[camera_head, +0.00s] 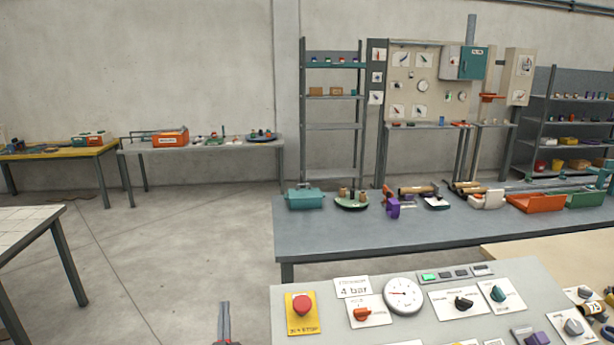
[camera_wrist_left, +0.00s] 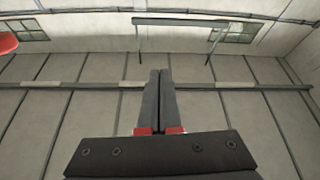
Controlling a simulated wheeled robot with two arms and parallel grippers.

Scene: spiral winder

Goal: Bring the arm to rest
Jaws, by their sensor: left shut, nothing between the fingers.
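My left gripper (camera_head: 224,322) shows at the bottom of the head view, left of the control panel. It points upward and is apart from the panel and the tables. In the left wrist view my left gripper (camera_wrist_left: 160,75) has its two dark fingers together with nothing between them. The wall and the high beams show behind it. My right gripper is in neither view.
A sloped control panel (camera_head: 420,287) with a red stop button (camera_head: 303,305), knobs and a gauge (camera_head: 403,295) stands at the lower right. A grey workbench (camera_head: 400,230) with several parts lies behind it. A pale table (camera_head: 25,228) stands at left. The floor between is clear.

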